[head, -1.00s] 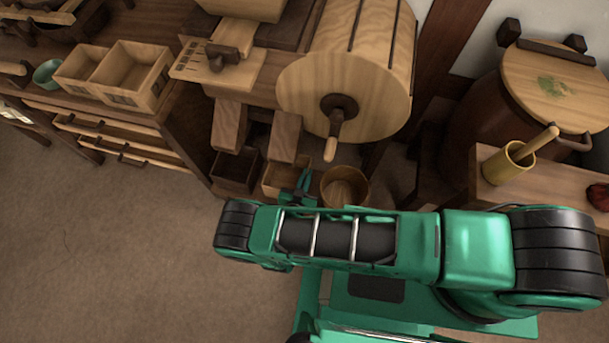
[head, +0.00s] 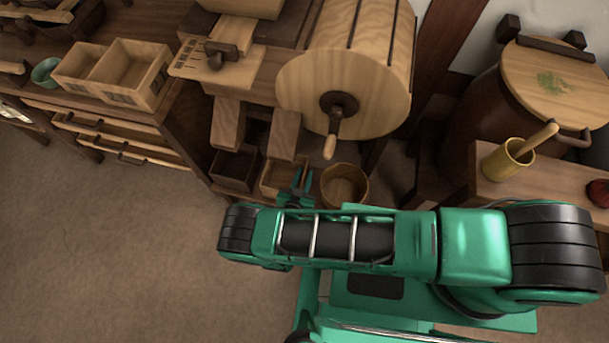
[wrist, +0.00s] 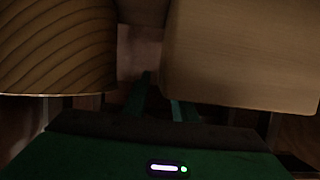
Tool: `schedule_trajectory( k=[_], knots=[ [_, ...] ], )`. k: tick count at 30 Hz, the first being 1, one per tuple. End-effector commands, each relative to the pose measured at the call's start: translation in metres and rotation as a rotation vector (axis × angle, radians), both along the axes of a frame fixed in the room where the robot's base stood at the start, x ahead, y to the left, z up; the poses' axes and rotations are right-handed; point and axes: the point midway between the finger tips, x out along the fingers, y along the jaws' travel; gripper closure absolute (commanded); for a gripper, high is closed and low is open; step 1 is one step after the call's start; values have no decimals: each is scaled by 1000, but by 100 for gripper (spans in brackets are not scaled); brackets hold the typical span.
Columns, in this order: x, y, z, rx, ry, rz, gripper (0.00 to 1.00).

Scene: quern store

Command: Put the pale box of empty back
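A pale wooden box (head: 269,187) stands low under the right chute of the drum machine, partly hidden by my gripper. My gripper (head: 302,179) is at the box's right side, between it and a round wooden tub (head: 345,187). Its two green fingers show apart, with a gap between them. I see no grasp.
A darker box (head: 236,167) stands left of the pale one. The drum (head: 345,85) and its crank hang above. Two open pale boxes (head: 135,72) sit on the left bench. A side table with a yellow mortar (head: 507,160) is at the right. The left floor is clear.

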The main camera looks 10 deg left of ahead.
Motion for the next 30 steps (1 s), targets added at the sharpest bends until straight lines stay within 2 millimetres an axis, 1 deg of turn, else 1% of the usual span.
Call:
schedule_trajectory(
  k=[5,12,18,24,30],
  knots=[
    [-26,3,9,1,3,2,75],
    [-71,6,25,1,3,2,75],
    [-99,8,35,2,3,1,75],
    [-110,8,40,1,1,0,75],
    [-111,8,40,1,1,-1,75]
  ],
)
